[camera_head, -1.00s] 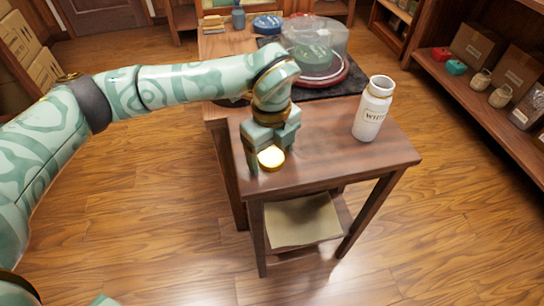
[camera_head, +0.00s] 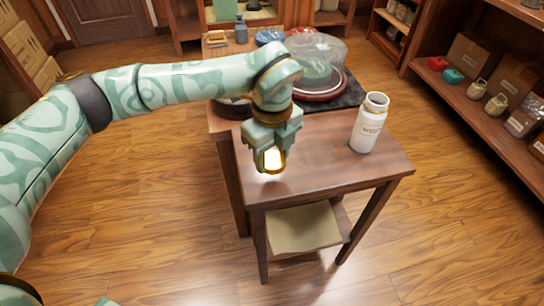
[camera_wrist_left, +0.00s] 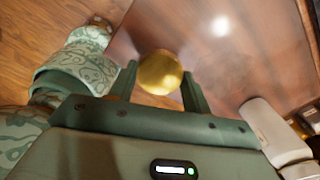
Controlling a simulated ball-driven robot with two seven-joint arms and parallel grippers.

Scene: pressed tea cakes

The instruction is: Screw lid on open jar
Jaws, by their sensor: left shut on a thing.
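An open white jar (camera_head: 369,125) with dark lettering stands upright on the right part of the small wooden table (camera_head: 325,165). Its mouth is uncovered. My left gripper (camera_head: 270,156) is shut on a gold lid (camera_head: 272,160), left of the jar and over the table's left front part. The lid is tilted, with its bright face toward the head camera. In the left wrist view the round gold lid (camera_wrist_left: 160,72) sits between the two fingers, and the white jar (camera_wrist_left: 272,130) shows at the lower right. My right gripper is not in view.
A clear dome (camera_head: 317,55) over a red-rimmed base stands on a dark mat behind the jar. Blue items and a bottle (camera_head: 241,28) stand farther back. A lower shelf holds a beige sheet (camera_head: 303,227). The tabletop between lid and jar is clear.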

